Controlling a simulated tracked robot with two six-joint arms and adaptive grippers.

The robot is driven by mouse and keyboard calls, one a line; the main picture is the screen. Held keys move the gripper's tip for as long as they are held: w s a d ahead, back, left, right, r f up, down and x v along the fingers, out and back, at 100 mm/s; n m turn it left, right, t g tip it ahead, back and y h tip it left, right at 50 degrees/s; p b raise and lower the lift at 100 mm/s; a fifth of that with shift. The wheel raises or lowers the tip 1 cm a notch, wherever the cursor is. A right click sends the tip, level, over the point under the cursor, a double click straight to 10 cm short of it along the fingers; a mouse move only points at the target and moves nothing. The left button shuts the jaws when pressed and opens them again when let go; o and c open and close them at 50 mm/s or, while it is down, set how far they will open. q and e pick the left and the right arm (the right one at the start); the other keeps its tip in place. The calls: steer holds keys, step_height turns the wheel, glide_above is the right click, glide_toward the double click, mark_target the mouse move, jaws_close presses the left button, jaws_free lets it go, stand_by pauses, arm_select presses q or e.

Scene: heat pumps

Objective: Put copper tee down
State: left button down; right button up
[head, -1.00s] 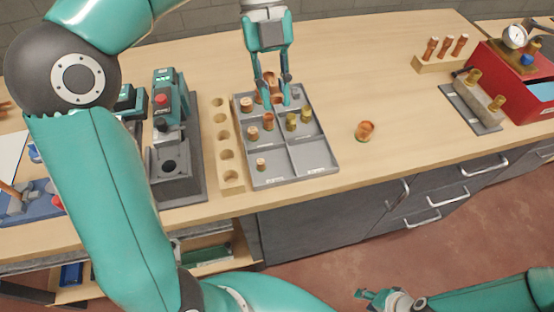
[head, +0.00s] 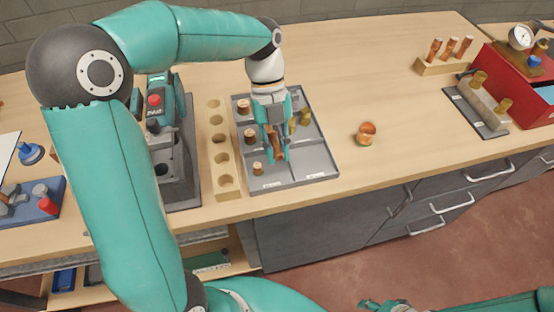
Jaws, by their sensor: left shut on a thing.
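The grey divided tray (head: 318,160) lies on the bench and holds several copper and brass fittings. My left gripper (head: 277,157) points down over the tray's front half. It is shut on the copper tee (head: 279,154), which shows only partly between its fingers. I cannot tell whether the tee touches the tray floor. A small copper fitting (head: 258,168) stands just left of the fingertips. My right gripper (head: 378,306) is at the bottom edge, cut off by the frame, away from the bench top.
A wooden strip with holes (head: 226,182) runs along the tray's left side, with a grey-teal machine beyond it. A loose copper fitting (head: 366,134) lies right of the tray. A red case (head: 510,80) stands far right. Bench between tray and case is mostly clear.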

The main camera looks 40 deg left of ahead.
mark_target(279, 175)
arm_select(q)
steer(key=shift+f, duration=2.15)
steer(key=c, duration=1.3)
jaws_free()
steer(key=shift+c, duration=0.2)
steer(key=v, duration=1.2)
